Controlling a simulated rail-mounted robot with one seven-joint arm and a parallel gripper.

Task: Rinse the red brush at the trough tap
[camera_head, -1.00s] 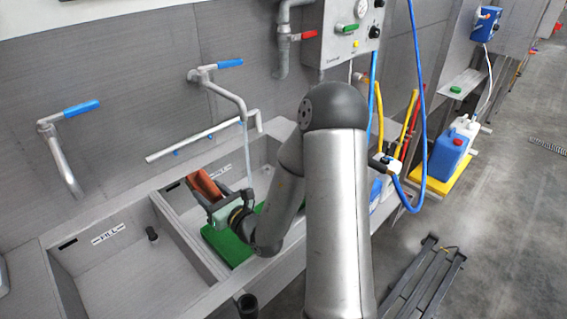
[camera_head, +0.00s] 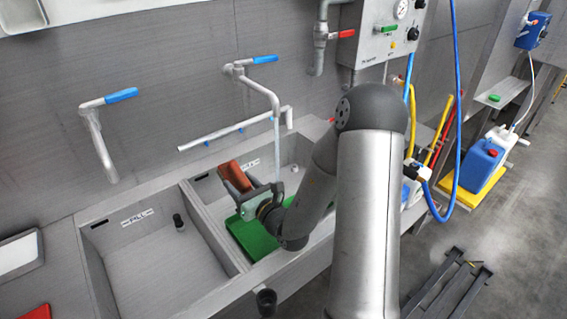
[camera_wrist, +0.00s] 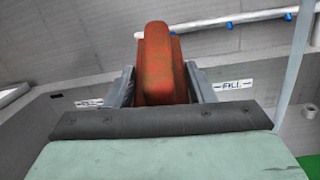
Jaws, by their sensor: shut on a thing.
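My gripper (camera_head: 245,193) is over the right basin of the trough (camera_head: 213,236). Its jaws are shut on the red brush (camera_head: 231,174), an orange-red block. In the wrist view the red brush (camera_wrist: 157,62) stands up between the two fingers, its lower part hidden by my gripper's body. The tap (camera_head: 254,80) with a blue lever (camera_head: 265,60) is on the wall above this basin. A thin pale stream (camera_head: 277,150) comes down from its spout, just right of the brush. In the head view the brush looks apart from the stream.
A green board (camera_head: 252,238) lies in the right basin below my gripper. A second tap with a blue lever (camera_head: 121,95) is over the left basin. A blue hose (camera_head: 456,120) hangs at right, and a blue canister (camera_head: 482,167) stands beyond it.

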